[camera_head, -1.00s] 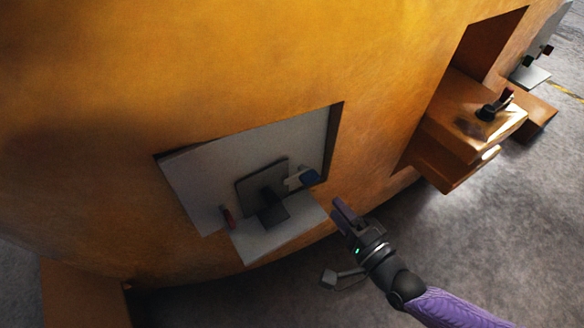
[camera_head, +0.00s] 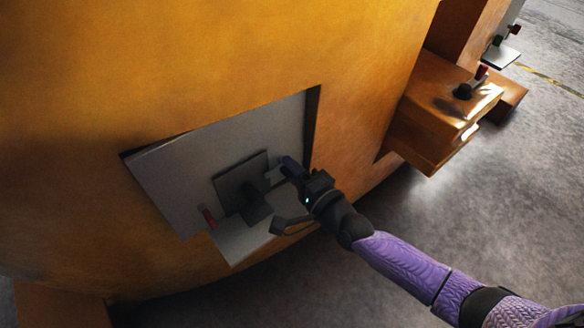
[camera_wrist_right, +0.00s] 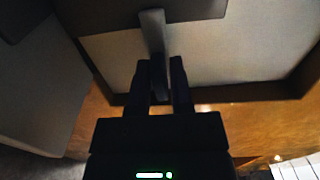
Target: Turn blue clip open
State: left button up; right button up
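The blue clip sits at the right side of a grey panel recessed in the orange casting. In the head view my right gripper (camera_head: 292,168) is at it and covers its blue part; a pale piece of the clip (camera_head: 272,176) shows beside the fingertips. In the right wrist view, a narrow grey bar (camera_wrist_right: 152,30), apparently the clip's lever, runs down between the two dark fingers (camera_wrist_right: 160,75). The fingers stand apart on either side of the bar; firm contact does not show. My left gripper is not in view.
The grey panel (camera_head: 185,165) bears a dark block (camera_head: 240,180) and a red clip (camera_head: 208,217), with a pale ledge (camera_head: 240,243) below. The recess has orange walls close to my gripper. An orange box (camera_head: 440,115) juts out at right.

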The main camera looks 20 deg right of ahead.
grip_shut()
